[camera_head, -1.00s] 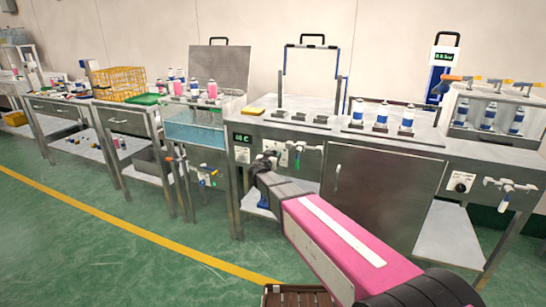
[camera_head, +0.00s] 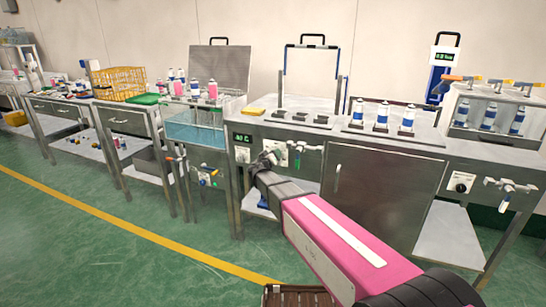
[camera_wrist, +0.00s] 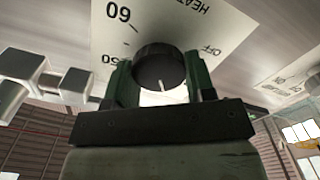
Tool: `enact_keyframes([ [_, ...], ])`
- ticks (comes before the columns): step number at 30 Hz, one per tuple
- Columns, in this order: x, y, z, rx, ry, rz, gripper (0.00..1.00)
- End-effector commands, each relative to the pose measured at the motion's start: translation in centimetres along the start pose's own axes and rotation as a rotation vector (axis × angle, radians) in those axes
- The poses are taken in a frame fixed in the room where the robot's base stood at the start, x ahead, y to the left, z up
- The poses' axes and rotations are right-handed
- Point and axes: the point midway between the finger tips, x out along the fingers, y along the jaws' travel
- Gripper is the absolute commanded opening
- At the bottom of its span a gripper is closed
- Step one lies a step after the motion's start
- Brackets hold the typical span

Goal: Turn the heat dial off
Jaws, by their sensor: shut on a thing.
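The heat dial (camera_wrist: 160,62) is a round black knob with a white pointer mark. Its white panel (camera_wrist: 185,22) carries the print 50, 60, HEAT and OFF, seen tilted in the wrist view. My gripper (camera_wrist: 160,72) is shut on the dial, one green-black finger on each side. The pointer mark faces the bottom of the wrist picture, while OFF stands to the right of the knob. In the head view my gripper (camera_head: 267,157) is at the front of the steel bench, and it hides the dial there.
A digital display (camera_head: 242,138) sits on the bench front above left; its digits are too small to read surely. A valve (camera_head: 298,150) is close to the right of my gripper. A water bath (camera_head: 195,130) stands to the left. Green floor lies open in front.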

Motion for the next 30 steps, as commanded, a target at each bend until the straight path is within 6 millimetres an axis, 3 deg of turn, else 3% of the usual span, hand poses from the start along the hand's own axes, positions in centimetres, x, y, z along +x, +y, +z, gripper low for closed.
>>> enact_keyframes([
  [30,-0.04,-0.44,0.23,-0.966,0.0,-0.001,0.26],
])
